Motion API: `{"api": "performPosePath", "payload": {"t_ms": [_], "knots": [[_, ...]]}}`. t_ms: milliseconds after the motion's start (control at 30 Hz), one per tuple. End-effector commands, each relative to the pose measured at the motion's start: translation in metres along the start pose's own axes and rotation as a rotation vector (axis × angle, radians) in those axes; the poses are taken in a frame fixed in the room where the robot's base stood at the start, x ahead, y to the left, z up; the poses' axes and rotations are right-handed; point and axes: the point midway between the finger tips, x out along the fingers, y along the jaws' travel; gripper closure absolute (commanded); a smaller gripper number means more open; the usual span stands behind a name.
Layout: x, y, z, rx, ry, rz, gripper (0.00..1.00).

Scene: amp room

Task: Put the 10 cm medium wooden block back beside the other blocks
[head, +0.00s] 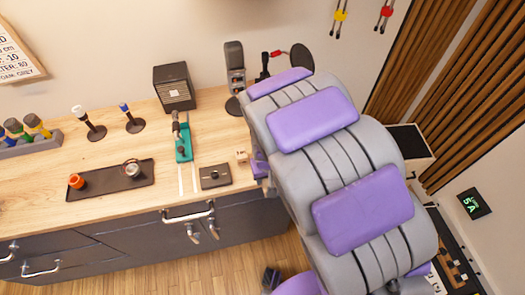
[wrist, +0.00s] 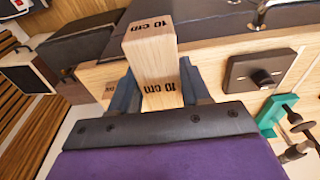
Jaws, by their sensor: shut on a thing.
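The 10 cm wooden block (wrist: 155,65) is pale, with "10 cm" printed on its end and side. My gripper (wrist: 160,88) is shut on it, with a blue-grey finger on each side, in the wrist view. In the head view, a small pale block (head: 241,157) with a dark mark shows at the right of the wooden counter (head: 60,205), beside my arm. I cannot tell which block this is.
A dark plate with a knob (head: 215,176), a teal tool (head: 183,140) and a black box (head: 175,87) are on the counter. A microphone (head: 235,65) stands behind. A dark tray (head: 110,180) lies left. Cabinet handles (head: 190,217) jut out in front.

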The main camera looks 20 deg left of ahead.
Motion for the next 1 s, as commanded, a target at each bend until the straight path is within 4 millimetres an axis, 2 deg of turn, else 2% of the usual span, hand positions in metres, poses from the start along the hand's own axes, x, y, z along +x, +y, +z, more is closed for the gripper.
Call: {"api": "performPosePath", "payload": {"t_ms": [33,300,600,800,1000], "knots": [[0.003,0.002,-0.013,0.001,0.004,0.001,0.91],[0.013,0.009,-0.062,0.001,0.007,0.0,0.91],[0.022,0.016,-0.108,0.0,0.006,-0.001,0.91],[0.025,0.018,-0.124,0.0,0.005,0.0,0.91],[0.027,0.018,-0.131,0.0,0.005,0.0,0.91]]}}
